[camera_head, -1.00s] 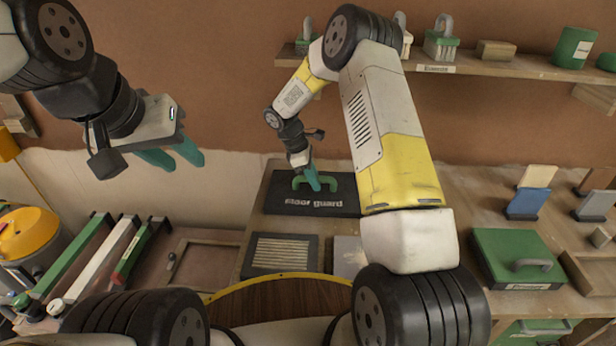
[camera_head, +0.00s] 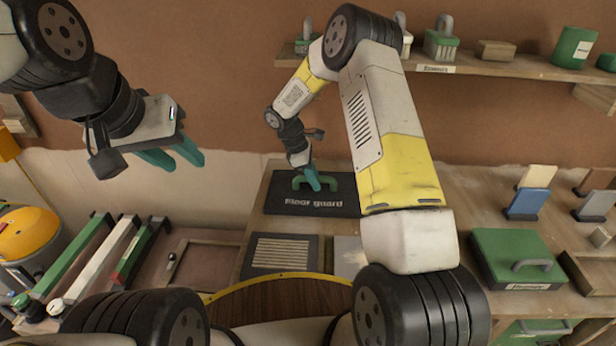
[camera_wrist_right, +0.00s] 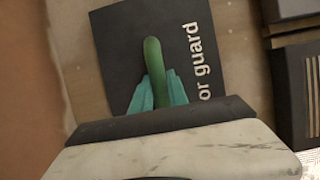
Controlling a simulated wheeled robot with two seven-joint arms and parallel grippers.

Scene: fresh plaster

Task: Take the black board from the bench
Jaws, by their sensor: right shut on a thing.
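The black board (camera_head: 335,206) with white "Floor guard" lettering lies flat on the wooden bench (camera_head: 255,215) near the wall. A green handle (camera_head: 299,181) stands on its upper side. My right gripper (camera_head: 313,182) is at the handle, its teal fingers shut on it. In the right wrist view the fingers (camera_wrist_right: 158,92) sit on both sides of the green handle (camera_wrist_right: 153,60), over the black board (camera_wrist_right: 110,40). I cannot tell whether the board is raised at all. My left gripper (camera_head: 172,158) hangs open and empty at the left, well away from the board.
A grey slatted panel (camera_head: 282,262) and a plain grey plate (camera_head: 347,257) lie just in front of the board. A green case (camera_head: 515,255) lies to the right. A shelf (camera_head: 480,66) with several items runs above the bench.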

